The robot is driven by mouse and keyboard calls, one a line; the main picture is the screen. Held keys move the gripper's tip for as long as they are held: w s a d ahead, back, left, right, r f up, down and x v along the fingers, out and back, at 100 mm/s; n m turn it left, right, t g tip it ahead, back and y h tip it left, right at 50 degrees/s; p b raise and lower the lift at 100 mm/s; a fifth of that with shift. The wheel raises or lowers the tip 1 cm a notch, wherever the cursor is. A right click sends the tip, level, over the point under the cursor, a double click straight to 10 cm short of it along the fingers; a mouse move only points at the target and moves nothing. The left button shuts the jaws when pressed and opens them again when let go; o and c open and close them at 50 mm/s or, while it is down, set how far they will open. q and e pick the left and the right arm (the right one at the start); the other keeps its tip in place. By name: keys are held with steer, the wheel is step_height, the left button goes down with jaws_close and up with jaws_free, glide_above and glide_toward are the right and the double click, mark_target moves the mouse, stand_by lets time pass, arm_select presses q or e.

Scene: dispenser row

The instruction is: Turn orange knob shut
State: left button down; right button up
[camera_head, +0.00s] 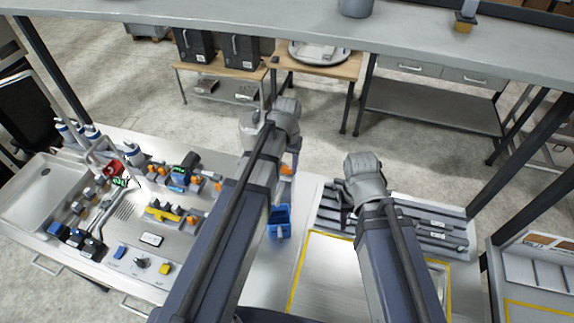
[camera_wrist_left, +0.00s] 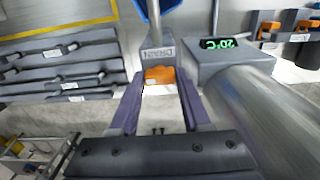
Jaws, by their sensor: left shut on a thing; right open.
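The orange knob (camera_wrist_left: 159,75) sits on the front of a grey block marked DRAIN (camera_wrist_left: 158,52) in the left wrist view. My left gripper (camera_wrist_left: 160,77) has its purple fingers on either side of the knob and is shut on it. In the head view the orange knob (camera_head: 287,169) shows just right of my left arm, which hides most of the tank there. My right gripper (camera_head: 346,196) is open, over the dark rack, apart from the knob; its fingers are mostly hidden by its wrist.
A blue container (camera_head: 279,222) stands near the drain. The steel tank (camera_wrist_left: 250,100) and a display reading 20°C (camera_wrist_left: 226,43) are close beside my left gripper. A dark rack with several bars (camera_head: 430,226) lies right. The left bench holds a sink (camera_head: 40,190) and several small valves.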

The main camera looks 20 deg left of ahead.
mark_target(287, 168)
stand_by(0.4)
arm_select(q)
steer(key=shift+c, duration=1.8)
jaws_free()
step_height(287, 168, up, 8)
steer(key=p, duration=0.8)
steer(key=shift+f, duration=0.1)
steer(key=shift+f, duration=0.1)
